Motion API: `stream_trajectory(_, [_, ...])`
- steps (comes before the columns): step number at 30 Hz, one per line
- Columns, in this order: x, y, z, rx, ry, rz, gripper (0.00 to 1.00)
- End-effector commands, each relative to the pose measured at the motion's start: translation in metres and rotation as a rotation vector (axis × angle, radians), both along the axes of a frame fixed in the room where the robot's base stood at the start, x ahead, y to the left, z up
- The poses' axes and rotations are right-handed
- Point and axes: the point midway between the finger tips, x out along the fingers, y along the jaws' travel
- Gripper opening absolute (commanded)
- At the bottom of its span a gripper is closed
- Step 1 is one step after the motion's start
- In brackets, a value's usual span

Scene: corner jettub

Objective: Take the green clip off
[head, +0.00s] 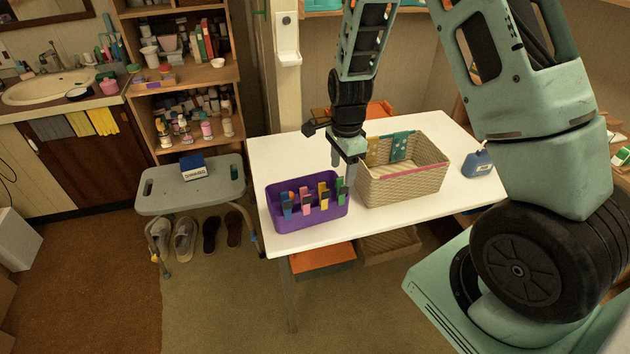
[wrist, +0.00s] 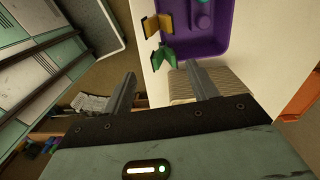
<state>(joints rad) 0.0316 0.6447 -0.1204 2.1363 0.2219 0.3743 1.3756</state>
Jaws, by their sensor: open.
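My gripper (head: 343,171) is open and empty, pointing down just above the green clip. In the wrist view both fingers of my gripper (wrist: 160,73) are spread apart, and I see no contact with the clip.
A wicker basket (head: 405,185) with cloths stands close on the right. A blue bottle (head: 478,163) is farther right on the white table (head: 275,153).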

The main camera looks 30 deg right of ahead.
Motion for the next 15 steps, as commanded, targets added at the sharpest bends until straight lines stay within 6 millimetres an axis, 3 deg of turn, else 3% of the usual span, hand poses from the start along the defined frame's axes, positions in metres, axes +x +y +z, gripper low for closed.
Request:
stream_trajectory(3, [0.001, -0.010, -0.006, -0.009, 0.003, -0.057, 0.58])
stream_trajectory(15, [0.001, -0.010, -0.030, -0.009, 0.003, -0.055, 0.58])
